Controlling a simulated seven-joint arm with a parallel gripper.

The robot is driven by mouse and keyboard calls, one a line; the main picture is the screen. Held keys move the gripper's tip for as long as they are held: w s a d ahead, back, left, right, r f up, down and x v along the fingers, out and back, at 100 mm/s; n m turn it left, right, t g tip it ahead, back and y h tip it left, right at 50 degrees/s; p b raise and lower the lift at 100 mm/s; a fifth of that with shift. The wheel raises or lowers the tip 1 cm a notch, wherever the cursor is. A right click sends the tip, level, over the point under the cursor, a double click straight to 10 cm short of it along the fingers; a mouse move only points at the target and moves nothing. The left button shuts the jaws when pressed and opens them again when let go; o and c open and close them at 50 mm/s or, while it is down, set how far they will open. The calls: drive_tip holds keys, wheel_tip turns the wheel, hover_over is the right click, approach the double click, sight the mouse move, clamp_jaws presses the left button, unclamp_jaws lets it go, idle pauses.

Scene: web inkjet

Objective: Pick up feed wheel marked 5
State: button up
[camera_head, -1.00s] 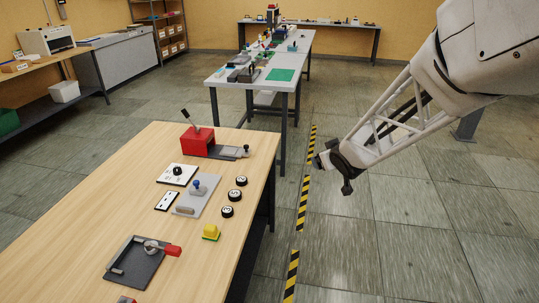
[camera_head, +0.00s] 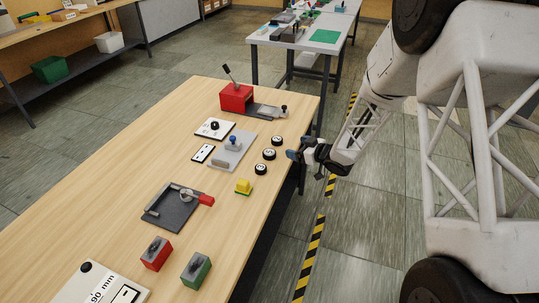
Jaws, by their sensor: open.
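Three black round wheels with white faces lie in a slanted row near the right edge of the wooden table: the far wheel (camera_head: 277,140), the middle wheel (camera_head: 269,154) and the near wheel (camera_head: 260,169). Their markings are too small to read, so I cannot tell which is marked 5. My gripper (camera_head: 298,149) is open and empty at the table's right edge, just right of the middle wheel in the picture. It appears apart from all of the wheels.
A red box (camera_head: 156,253) and green box (camera_head: 197,269) stand nearer.

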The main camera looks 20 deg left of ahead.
sight(270, 152)
drive_tip(key=a+f, duration=0.1)
drive_tip(key=s+a+f+g+y, duration=0.1)
drive_tip(key=a+f+n+g, duration=0.1)
drive_tip(key=f, duration=0.1)
drive_tip(key=shift+s+a+y, duration=0.1)
drive_tip(key=shift+s+y, duration=0.2)
drive_tip(key=shift+s, duration=0.1)
drive_tip(key=shift+x, duration=1.25)
drive_tip(key=shift+a, duration=0.1)
drive_tip(key=shift+x, duration=2.5)
drive_tip(key=shift+f, duration=0.1)
drive_tip(key=shift+w, duration=0.1)
drive_tip(key=c, duration=1.1)
